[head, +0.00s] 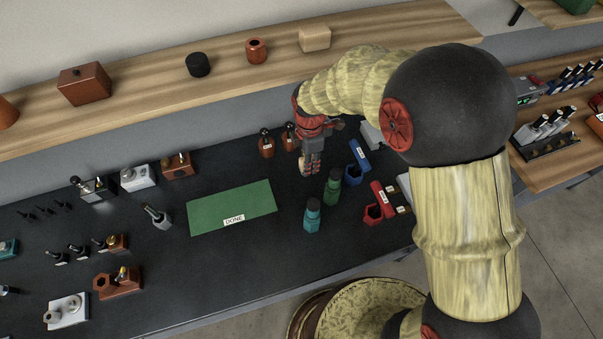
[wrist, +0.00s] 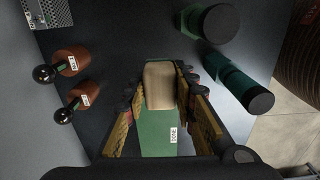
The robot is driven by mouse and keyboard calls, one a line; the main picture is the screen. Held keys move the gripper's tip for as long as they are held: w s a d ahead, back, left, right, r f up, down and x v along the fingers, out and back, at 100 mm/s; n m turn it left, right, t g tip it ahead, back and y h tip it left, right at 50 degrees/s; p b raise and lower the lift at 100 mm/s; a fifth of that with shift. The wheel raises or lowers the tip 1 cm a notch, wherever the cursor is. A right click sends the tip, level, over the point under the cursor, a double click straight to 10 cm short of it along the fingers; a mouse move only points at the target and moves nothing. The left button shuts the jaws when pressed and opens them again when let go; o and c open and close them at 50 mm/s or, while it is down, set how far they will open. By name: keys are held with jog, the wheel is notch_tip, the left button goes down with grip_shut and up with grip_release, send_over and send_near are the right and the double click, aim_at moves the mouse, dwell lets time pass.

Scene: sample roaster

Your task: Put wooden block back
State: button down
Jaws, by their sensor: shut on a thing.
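A pale wooden block (wrist: 160,86) with rounded edges is between the fingers of my gripper (wrist: 160,100) in the wrist view, with a finger on each side. In the head view my gripper (head: 311,165) points down over the dark counter, right of the green mat labelled DONE (head: 208,212). The held block is mostly hidden by the fingers there, and I cannot tell its height above the counter. The mat also shows beyond the block in the wrist view (wrist: 154,135), with nothing visible on it.
Two brown bottles (head: 266,144) stand behind my gripper. A green bottle (head: 333,186) and a teal bottle (head: 312,216) stand in front. The wooden shelf (head: 130,115) holds a pale block (head: 314,38), a red-brown cup (head: 256,51), a black cylinder (head: 198,65) and a brown box (head: 85,84).

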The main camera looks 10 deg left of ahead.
jog(key=b, duration=0.1)
send_over(304, 180)
jog(key=s+d, duration=0.2)
jog(key=s, duration=0.2)
jog(key=f, duration=1.2)
jog(key=shift+w+a+f, duration=0.2)
jog(key=shift+w+f, duration=0.05)
jog(key=shift+f, duration=0.1)
jog(key=w, duration=0.1)
jog(key=w+a, duration=0.1)
jog(key=w, duration=0.1)
jog(key=shift+w+a+f, duration=0.25)
jog(key=shift+w+a, duration=0.1)
jog(key=shift+f, duration=0.35)
jog(key=shift+f, duration=0.1)
jog(key=shift+s+f, duration=0.1)
jog(key=shift+f, duration=0.05)
jog(key=c, duration=1.5)
grip_release()
jog(key=shift+o, duration=0.2)
